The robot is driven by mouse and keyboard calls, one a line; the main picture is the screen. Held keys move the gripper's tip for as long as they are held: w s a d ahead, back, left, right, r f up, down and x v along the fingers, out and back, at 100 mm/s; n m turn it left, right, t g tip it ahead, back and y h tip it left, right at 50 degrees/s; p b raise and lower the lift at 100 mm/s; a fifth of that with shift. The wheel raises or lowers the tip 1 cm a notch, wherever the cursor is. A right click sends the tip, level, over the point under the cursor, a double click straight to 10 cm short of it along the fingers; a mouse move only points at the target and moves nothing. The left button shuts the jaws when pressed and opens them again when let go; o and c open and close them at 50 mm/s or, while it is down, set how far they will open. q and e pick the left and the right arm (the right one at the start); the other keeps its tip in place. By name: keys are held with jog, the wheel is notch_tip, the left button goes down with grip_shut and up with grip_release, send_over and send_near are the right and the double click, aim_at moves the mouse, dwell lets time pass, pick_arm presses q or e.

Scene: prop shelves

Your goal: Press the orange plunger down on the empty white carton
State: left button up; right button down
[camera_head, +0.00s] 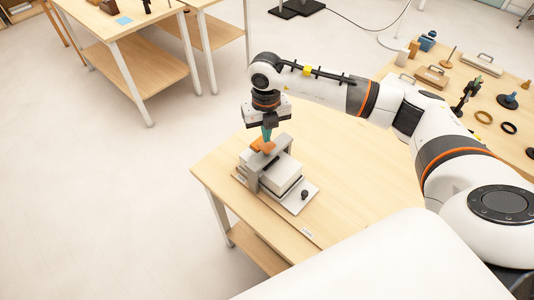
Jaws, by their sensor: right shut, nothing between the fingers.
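A white carton (281,176) lies flat on a light base plate (312,197) near the corner of the wooden table. A grey bracket (250,163) stands over the carton, with the orange plunger (261,143) at its top. My right gripper (267,136) points down from above, shut and empty, with its teal fingertips at the plunger's top. They look touching or very nearly so; I cannot tell which. The fingers partly cover the plunger, and its lower end is hidden by the bracket. My left gripper is not in view.
A small dark knob (304,195) sits on the plate's right corner. The table (370,175) is bare to the right of the plate. Another table with handled blocks, rings and stands is at the upper right. My right arm spans above the bare area.

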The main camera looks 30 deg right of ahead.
aim_at(267, 145)
jog(key=shift+f+b, duration=1.55)
jog(key=shift+f, duration=0.3)
dwell(0.5)
jog(key=shift+s+f, duration=0.2)
jog(key=shift+f, duration=0.05)
dwell(0.9)
jog(key=shift+r, duration=0.1)
jog(key=shift+w+r+p, duration=0.2)
jog(key=shift+r+p, duration=0.25)
jog(key=shift+r, duration=0.5)
jog(key=shift+r+p, duration=1.3)
jog(key=shift+r, duration=1.15)
